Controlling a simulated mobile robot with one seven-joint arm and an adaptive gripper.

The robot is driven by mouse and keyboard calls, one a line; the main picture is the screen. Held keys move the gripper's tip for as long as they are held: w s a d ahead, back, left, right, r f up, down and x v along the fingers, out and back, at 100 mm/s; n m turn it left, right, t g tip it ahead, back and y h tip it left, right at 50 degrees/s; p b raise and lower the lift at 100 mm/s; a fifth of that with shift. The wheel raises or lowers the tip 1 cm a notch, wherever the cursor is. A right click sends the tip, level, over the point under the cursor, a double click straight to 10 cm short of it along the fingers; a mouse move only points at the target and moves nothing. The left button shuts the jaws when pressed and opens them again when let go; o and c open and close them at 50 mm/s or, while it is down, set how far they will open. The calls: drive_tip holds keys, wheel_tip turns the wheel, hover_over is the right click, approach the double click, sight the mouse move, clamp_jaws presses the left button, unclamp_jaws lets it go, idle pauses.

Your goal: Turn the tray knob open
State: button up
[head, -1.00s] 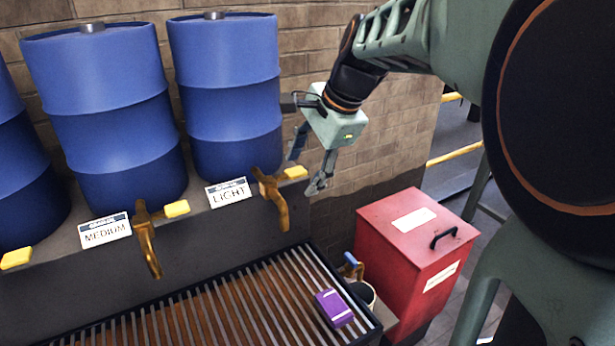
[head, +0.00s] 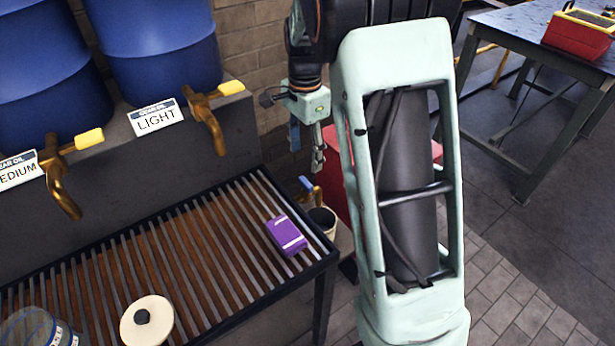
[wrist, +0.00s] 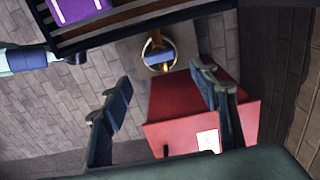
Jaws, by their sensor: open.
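The tray knob (head: 306,183) is a small blue handle on a brass tap at the right end of the slatted drip tray (head: 228,320). It also shows in the wrist view as a blue bar (wrist: 158,57) over a round container, beyond my fingertips and roughly between them. My gripper (head: 306,150) points down with its fingers apart and nothing between them. In the head view it appears just above the knob, and no contact shows. In the wrist view both fingers (wrist: 163,84) are spread wide.
A container (head: 322,221) stands under the tap. A red box (head: 338,165) is close behind my arm. A purple box (head: 286,235) and a round white-topped item (head: 147,321) lie on the tray. Brass oil taps (head: 207,120) jut out at the left.

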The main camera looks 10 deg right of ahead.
sight(306, 181)
wheel_tip(306, 181, down, 9)
drive_tip(key=shift+r+b, duration=0.1)
drive_tip(key=shift+b, duration=0.55)
drive_tip(key=shift+c, duration=0.6)
drive_tip(key=c, duration=1)
